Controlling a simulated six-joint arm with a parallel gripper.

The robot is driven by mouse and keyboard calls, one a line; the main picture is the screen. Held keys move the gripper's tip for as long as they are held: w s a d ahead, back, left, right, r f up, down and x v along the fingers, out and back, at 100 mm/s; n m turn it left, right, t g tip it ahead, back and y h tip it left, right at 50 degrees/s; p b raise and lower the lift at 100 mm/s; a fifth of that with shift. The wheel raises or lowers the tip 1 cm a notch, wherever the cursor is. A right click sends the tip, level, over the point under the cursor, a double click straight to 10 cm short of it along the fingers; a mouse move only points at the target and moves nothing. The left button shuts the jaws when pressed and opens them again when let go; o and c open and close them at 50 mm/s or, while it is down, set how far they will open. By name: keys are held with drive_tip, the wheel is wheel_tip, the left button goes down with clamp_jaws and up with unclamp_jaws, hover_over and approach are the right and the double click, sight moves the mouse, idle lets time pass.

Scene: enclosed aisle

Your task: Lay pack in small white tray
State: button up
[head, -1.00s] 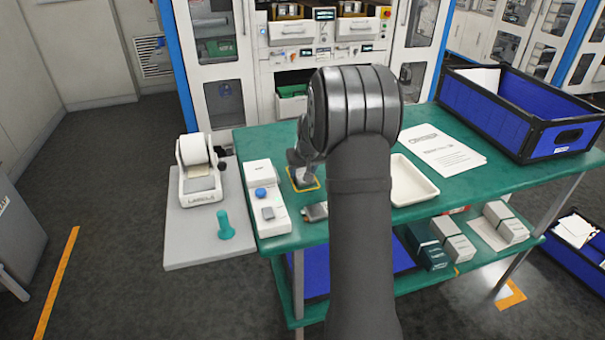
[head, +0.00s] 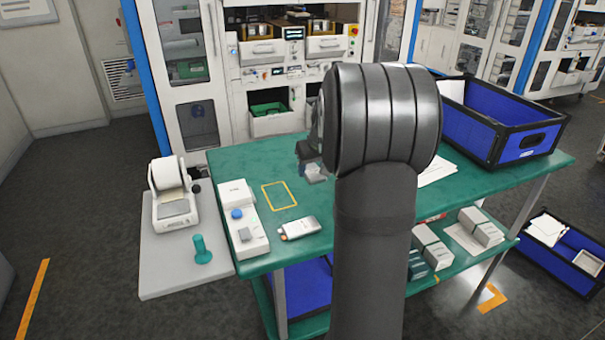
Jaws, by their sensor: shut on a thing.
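My gripper (head: 311,164) is small and dark in the head view, over the green table, partly covered by my own arm. It is shut on a small pale pack (head: 316,175), of which only a part shows below the fingers. The pack seems a little above the table, to the right of a yellow outlined rectangle (head: 280,196) that is empty. The small white tray is hidden behind my arm.
A small white device (head: 298,228) lies near the front edge of the green table (head: 262,165). A white box with a blue knob (head: 240,222) stands left. A label printer (head: 172,193) is on the grey side shelf. A blue crate (head: 500,125) and papers (head: 438,172) are at the right.

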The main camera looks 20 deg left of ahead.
drive_tip(key=shift+w+d+r, duration=0.15)
drive_tip(key=shift+d+r, duration=0.05)
drive_tip(key=shift+d, duration=0.25)
drive_tip(key=w+d+n+g, duration=0.35)
drive_tip(key=d+n, duration=0.55)
drive_tip(key=d, duration=0.4)
drive_tip(key=w+d+n+g, duration=0.3)
drive_tip(key=w+d+n, duration=0.2)
drive_tip(key=d+n, duration=0.55)
drive_tip(key=shift+m, duration=0.75)
drive_tip(key=w+a+f, duration=0.1)
drive_tip(key=a+f, duration=0.1)
drive_tip(key=w+a+f, duration=0.1)
drive_tip(key=a+f, duration=0.1)
drive_tip(key=a, duration=0.1)
drive_tip(key=w+a+f, duration=0.2)
drive_tip(key=a, duration=0.1)
drive_tip(key=shift+a, duration=0.2)
drive_tip(key=shift+a+f, duration=0.15)
drive_tip(key=shift+f, duration=1.95)
drive_tip(key=shift+f, duration=0.1)
drive_tip(key=o, duration=1)
